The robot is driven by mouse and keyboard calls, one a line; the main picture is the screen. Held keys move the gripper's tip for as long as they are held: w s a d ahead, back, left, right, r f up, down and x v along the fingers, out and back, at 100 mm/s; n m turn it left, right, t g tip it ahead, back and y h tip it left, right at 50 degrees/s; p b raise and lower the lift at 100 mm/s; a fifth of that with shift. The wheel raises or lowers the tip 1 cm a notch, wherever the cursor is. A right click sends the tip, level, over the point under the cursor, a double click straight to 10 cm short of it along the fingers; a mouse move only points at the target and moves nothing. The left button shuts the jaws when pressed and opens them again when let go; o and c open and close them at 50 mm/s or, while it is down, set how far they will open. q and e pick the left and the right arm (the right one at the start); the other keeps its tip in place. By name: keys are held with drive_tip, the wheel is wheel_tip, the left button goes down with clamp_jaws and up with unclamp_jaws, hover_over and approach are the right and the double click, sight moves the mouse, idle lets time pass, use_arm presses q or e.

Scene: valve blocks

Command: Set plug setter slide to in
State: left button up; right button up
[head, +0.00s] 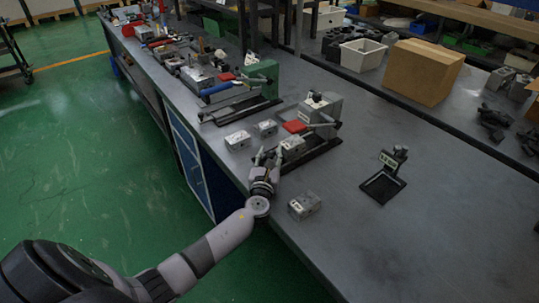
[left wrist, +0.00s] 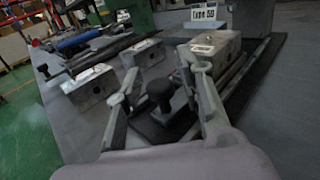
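The plug setter appears to be the grey bench device (head: 322,108) with a black base, a red pad and a lever, near the bench's front edge. A black knob (left wrist: 160,92) stands up on a dark slide piece (left wrist: 165,122) at the near end of the base. My left gripper (head: 268,153) is at that end, its fingers (left wrist: 160,64) apart on either side of the knob, with no clear contact. My right gripper is not in view.
Loose metal blocks (head: 238,140) (head: 266,128) lie left of the device, and another (head: 304,206) lies nearer. A green device (head: 262,76) stands farther along. A black stand (head: 384,182) is to the right. The bench front right is clear.

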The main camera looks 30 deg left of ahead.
use_arm(q)
drive_tip(key=shift+s, duration=0.1)
drive_tip(key=v, duration=1.2)
drive_tip(key=shift+o, duration=0.2)
